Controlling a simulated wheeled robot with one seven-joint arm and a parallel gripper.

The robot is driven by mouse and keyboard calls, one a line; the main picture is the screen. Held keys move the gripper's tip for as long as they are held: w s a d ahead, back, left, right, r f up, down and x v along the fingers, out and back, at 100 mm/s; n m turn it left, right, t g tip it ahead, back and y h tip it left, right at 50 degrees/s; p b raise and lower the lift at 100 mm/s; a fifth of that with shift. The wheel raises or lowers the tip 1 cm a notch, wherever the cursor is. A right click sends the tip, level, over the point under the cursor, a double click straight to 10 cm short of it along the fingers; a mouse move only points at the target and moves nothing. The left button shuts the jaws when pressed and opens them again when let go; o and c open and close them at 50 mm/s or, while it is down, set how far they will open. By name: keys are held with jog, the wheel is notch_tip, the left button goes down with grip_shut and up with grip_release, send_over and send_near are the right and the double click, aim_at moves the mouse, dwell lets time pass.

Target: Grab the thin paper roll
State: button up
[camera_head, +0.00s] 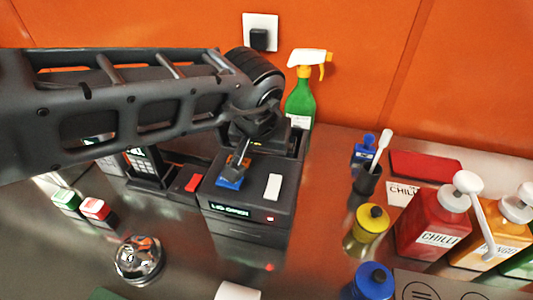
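A white, rounded paper piece (238,291), which looks like a paper roll, lies at the bottom edge of the head view and is cut off by it. I cannot tell how thin it is. My gripper (240,158) hangs from the dark arm over the black machine with a lit display (246,205), well behind the white piece. Its fingers are small and partly hidden by the wrist, so their opening is unclear. A blue and orange item (231,181) is right below it; I cannot tell whether they touch.
A card terminal (146,165) stands left of the machine and a metal bell (138,259) in front. A green spray bottle (300,100) stands behind. Right are a yellow-topped jar (371,219), a blue-topped jar (373,281) and a red chilli dispenser (433,222). Bare metal counter (310,235) lies between.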

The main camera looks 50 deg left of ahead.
jog(key=c, duration=1.1)
